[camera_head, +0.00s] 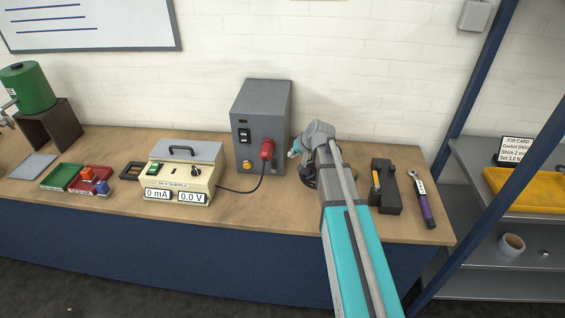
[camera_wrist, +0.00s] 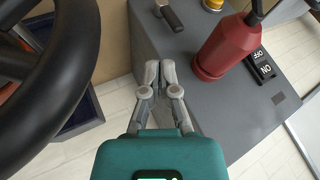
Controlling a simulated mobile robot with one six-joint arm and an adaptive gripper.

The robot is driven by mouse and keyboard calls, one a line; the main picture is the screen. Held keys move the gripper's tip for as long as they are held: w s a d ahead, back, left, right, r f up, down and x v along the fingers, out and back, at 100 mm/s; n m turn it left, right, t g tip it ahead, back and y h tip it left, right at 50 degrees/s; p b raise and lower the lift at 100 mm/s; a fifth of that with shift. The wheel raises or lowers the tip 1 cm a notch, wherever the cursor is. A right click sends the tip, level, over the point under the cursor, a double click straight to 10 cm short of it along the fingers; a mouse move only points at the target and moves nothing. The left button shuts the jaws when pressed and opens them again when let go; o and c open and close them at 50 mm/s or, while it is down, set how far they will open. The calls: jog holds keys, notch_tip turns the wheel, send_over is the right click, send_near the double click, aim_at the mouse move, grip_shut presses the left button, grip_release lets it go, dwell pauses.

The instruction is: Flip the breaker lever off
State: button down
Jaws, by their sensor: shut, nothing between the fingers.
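A grey box (camera_head: 262,112) stands near the back of the bench, with a black breaker switch (camera_head: 243,135) on its front. In the wrist view, the black switch (camera_wrist: 262,66) has OFF and ON marks; its set position is hard to tell. A red plug (camera_wrist: 222,48) sits beside it. My gripper (camera_wrist: 160,68) is shut and empty, its fingertips over the box's edge, apart from the switch. In the head view, my arm's end is just right of the box; its fingertips are not clear there.
A large black ring (camera_wrist: 72,88) fills the left of the wrist view. A dark lever-like piece (camera_wrist: 170,17) juts out near the box's edge. A cream meter unit (camera_head: 180,172) stands left of the box. A black block (camera_head: 385,187) and a purple-handled tool (camera_head: 423,203) lie to the right.

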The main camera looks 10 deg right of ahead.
jog(key=shift+f, duration=0.1)
jog(key=b, duration=0.8)
send_near(276, 167)
jog(key=x, duration=0.4)
jog(key=shift+a, duration=0.15)
jog(key=shift+w+a+f, duration=0.1)
jog(key=shift+f, duration=0.05)
